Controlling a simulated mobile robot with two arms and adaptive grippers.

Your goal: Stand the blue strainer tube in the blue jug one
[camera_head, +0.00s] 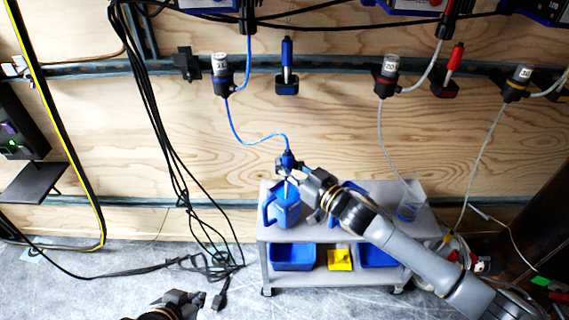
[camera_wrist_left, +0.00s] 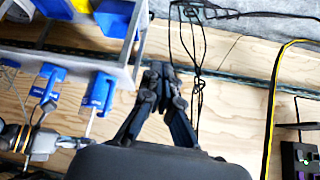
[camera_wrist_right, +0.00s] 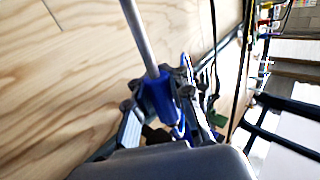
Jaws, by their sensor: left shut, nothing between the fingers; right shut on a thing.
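The blue strainer tube (camera_head: 288,159) has a blue grip and a thin grey rod, with a blue hose at its top. My right gripper (camera_head: 287,170) is shut on its blue grip (camera_wrist_right: 157,98). The rod points down at the blue jug (camera_head: 288,212) on the cart's left side. The rod's lower end is at or near the jug's top; I cannot tell if it is inside. This jug also shows in the left wrist view (camera_wrist_left: 100,92). A second blue jug (camera_wrist_left: 46,84) stands beside it, mostly behind my right arm in the head view. My left gripper (camera_wrist_left: 165,75) is shut and empty, low and left of the cart.
The grey cart (camera_head: 330,233) has blue bins (camera_head: 292,258) and a yellow bin (camera_head: 340,260) below. Black cables (camera_head: 165,130) hang left of the cart. The blue hose (camera_head: 240,137) runs to a wall filter (camera_head: 222,75).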

